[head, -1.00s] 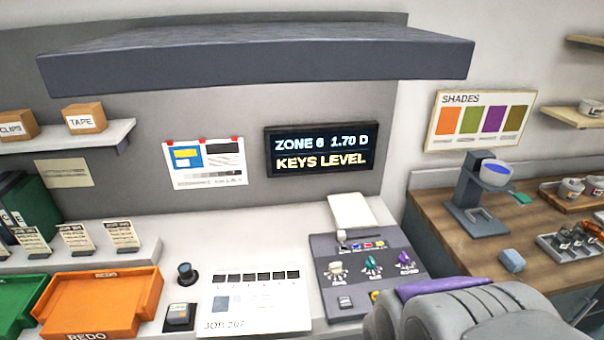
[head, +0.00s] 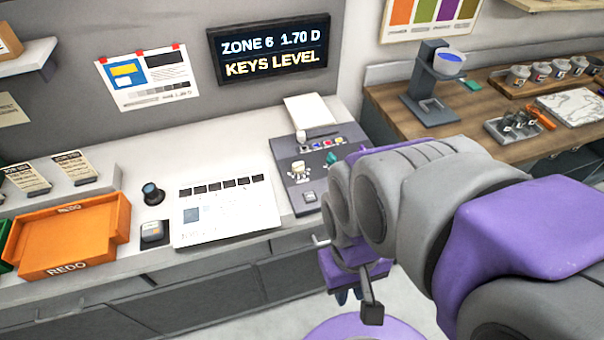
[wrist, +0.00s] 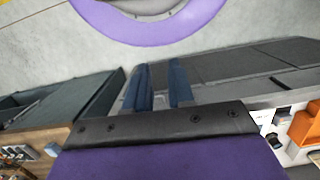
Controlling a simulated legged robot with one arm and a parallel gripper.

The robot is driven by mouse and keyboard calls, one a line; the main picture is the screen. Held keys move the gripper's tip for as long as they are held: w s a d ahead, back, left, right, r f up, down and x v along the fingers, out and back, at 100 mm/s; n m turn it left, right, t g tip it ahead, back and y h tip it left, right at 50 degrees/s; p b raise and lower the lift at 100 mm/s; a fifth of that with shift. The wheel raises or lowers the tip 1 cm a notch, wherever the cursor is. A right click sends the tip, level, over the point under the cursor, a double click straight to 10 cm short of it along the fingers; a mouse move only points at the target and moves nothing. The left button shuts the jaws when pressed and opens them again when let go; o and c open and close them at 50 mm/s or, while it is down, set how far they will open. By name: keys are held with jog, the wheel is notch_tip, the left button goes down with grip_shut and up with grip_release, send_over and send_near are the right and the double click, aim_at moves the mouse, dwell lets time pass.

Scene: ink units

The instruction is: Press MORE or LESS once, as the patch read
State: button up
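The dark display (head: 268,50) on the back wall reads "ZONE 6 1.70 D" and "KEYS LEVEL". The grey key console (head: 290,190) stands on the white counter, with a white key (head: 299,170), a teal key (head: 332,157) and a small button (head: 309,197). My arm hides its right side. No MORE or LESS label is readable. A printed sheet (head: 230,218) with a row of dark patches lies left of the console. My gripper (head: 348,297) points down in front of the counter, below the console and touching nothing. In the wrist view its two blue fingers (wrist: 161,88) are apart and empty.
An orange REDO tray (head: 70,238), a dark knob (head: 152,193) and a small boxed button (head: 151,232) sit left of the sheet. A white pad (head: 308,110) lies behind the console. A wooden bench (head: 480,105) with a stand (head: 430,85) is at right.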

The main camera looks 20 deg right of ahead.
grip_shut()
dwell(1.0)
